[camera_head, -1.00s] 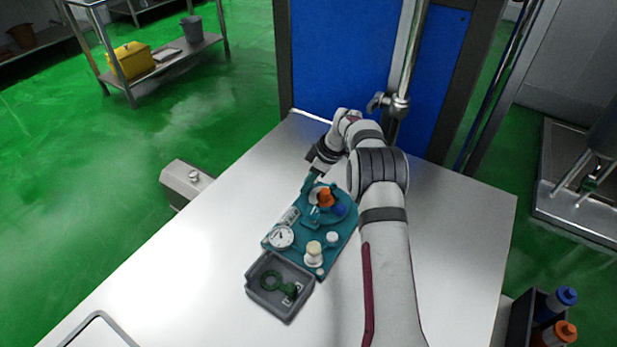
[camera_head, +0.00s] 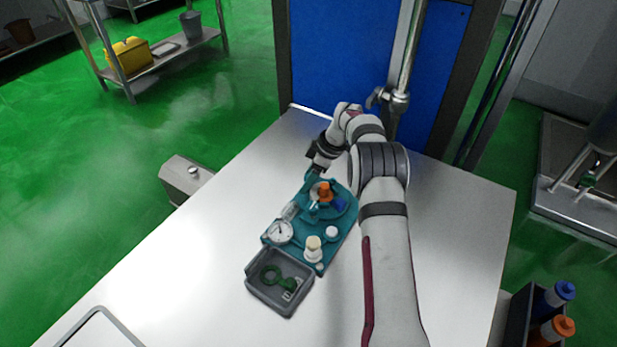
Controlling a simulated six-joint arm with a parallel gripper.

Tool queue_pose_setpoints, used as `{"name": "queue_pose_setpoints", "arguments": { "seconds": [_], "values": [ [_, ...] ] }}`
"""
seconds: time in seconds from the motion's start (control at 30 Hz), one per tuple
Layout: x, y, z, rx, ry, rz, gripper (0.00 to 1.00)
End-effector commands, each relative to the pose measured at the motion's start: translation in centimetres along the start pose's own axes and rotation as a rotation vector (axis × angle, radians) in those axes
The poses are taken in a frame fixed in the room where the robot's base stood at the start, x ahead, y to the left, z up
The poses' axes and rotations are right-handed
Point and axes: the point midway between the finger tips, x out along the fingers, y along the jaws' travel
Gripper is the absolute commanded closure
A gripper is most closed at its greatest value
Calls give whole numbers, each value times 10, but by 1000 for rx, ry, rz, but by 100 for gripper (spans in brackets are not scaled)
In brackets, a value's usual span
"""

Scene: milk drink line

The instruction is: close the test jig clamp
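The teal test jig (camera_head: 342,236) stands on the white table, with a white dial gauge (camera_head: 279,232), an orange knob-like part (camera_head: 324,190), a blue part (camera_head: 339,202) and pale round parts on it. A teal lever-like piece (camera_head: 310,181) at its far end looks like the clamp; its exact position is too small to tell. My gripper (camera_head: 316,170) points down at this far end, close to the teal piece. Its fingers are tiny and dark here, so I cannot tell whether they touch it or are open.
A grey bin (camera_head: 262,291) with green parts sits against the jig's near end. A tray rim (camera_head: 108,318) shows at the lower left. A crate with blue and orange-capped bottles (camera_head: 548,315) is at the lower right. The table left of the jig is clear.

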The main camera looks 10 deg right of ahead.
Motion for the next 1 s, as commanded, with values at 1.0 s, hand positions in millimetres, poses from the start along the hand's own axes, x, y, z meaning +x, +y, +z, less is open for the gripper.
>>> {"name": "queue_pose_setpoints", "arguments": {
  "seconds": [1.0],
  "values": [
    [-157,0,0,0,0,1,39]
  ]
}}
